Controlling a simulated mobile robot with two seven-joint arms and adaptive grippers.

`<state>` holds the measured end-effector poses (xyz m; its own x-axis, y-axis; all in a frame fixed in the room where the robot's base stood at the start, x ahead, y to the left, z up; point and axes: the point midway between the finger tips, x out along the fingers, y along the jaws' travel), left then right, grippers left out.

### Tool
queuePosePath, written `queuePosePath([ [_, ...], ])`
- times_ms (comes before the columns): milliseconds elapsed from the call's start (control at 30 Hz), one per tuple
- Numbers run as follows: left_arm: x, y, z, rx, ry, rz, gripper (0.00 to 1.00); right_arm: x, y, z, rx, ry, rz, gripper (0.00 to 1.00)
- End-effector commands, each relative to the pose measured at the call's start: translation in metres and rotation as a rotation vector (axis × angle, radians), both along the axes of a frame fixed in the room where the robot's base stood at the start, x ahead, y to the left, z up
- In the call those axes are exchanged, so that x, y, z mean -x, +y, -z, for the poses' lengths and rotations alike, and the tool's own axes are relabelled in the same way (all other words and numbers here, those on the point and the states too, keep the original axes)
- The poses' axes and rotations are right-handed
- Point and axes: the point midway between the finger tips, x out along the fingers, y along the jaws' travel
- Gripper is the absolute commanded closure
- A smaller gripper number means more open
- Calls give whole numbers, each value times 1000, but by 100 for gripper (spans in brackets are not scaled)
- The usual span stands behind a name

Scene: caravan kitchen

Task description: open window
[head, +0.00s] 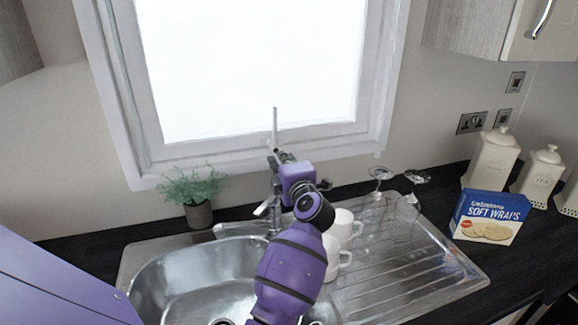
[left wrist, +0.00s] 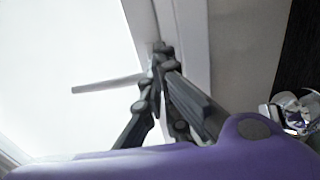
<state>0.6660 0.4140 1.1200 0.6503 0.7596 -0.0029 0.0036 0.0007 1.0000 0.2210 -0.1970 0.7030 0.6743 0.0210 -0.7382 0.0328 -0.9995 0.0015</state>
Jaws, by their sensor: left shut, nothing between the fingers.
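The window (head: 250,65) has a pale frame (head: 390,70) around bright glass, and its sash looks flush in the frame. A thin grey handle bar (head: 275,122) stands upright in front of the lower sash. It also shows in the left wrist view (left wrist: 100,85), jutting out over the bright glass. My left gripper (head: 277,154) is at the lower end of the handle, in front of the bottom of the frame. Its fingers (left wrist: 161,52) are shut with nothing between them, close beside the handle's base; I cannot tell whether they touch it. My right gripper is out of view.
Below are a steel sink (head: 200,275) with a tap (head: 265,207), white cups (head: 340,228), and upturned glasses (head: 380,175) on the drainer.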

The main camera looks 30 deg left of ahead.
Motion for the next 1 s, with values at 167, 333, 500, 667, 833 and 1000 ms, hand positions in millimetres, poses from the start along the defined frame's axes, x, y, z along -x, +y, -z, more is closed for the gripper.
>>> queuePosePath([
  [167,-2,2,-3,0,-3,0,100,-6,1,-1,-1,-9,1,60],
  [333,-2,2,-3,-1,-3,0,100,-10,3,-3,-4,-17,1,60],
  [500,-12,15,6,-21,-11,-4,100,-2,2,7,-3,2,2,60],
  [667,-30,36,12,-51,-36,-3,100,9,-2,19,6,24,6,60],
  [833,-35,42,8,-58,-51,-1,100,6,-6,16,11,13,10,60],
  [1000,-35,42,6,-57,-53,-1,100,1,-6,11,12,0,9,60],
])
